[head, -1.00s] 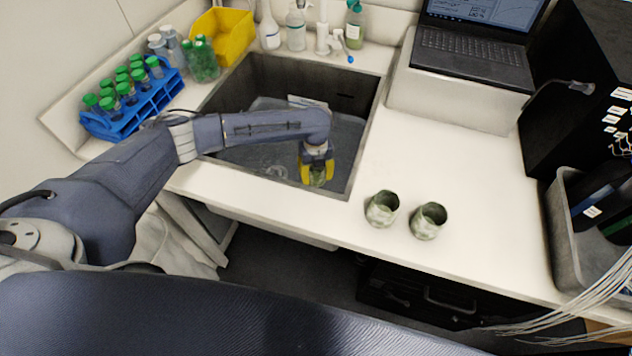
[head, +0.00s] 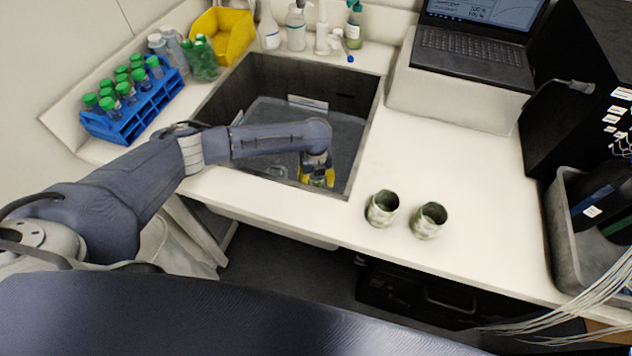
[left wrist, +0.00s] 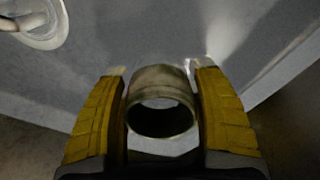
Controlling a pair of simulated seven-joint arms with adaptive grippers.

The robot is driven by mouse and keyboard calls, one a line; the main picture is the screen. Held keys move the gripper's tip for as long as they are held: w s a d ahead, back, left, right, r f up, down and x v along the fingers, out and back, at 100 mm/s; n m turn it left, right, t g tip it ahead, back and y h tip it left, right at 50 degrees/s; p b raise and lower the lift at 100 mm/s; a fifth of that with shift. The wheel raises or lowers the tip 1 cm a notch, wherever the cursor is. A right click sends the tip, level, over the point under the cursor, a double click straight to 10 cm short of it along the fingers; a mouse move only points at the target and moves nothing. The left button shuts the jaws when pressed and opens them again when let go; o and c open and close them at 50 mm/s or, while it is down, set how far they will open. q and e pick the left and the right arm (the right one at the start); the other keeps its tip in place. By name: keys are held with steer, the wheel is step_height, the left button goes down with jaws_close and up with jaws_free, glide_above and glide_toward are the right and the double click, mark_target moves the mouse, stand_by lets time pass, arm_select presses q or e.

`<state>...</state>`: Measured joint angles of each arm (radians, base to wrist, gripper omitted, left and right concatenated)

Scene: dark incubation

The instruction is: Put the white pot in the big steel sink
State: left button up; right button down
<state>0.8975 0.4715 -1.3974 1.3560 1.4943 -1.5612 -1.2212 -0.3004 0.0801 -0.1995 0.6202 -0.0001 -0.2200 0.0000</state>
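The big steel sink (head: 230,85) is set into the white counter. My left gripper (head: 317,181) points down inside it, near its front right corner. In the left wrist view its yellow fingers (left wrist: 160,69) stand close on both sides of a small round pot (left wrist: 161,78) and look shut on it. The pot looks dull grey-olive in the shade and its open mouth faces the wrist camera. I cannot tell whether its base touches the sink floor. In the head view the pot is mostly hidden by the gripper. My right gripper is not in view.
Two green-and-white cups (head: 382,208) (head: 429,220) stand on the counter right of the sink. A blue tube rack (head: 135,118) and a yellow bin (head: 235,38) stand left and behind. Bottles (head: 296,28) line the back. A laptop (head: 475,48) stands at back right. The counter's middle right is clear.

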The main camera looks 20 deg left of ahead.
arm_select(q)
steer(key=shift+o, duration=1)
step_height(320, 180, up, 12)
steer(key=shift+r, duration=0.15)
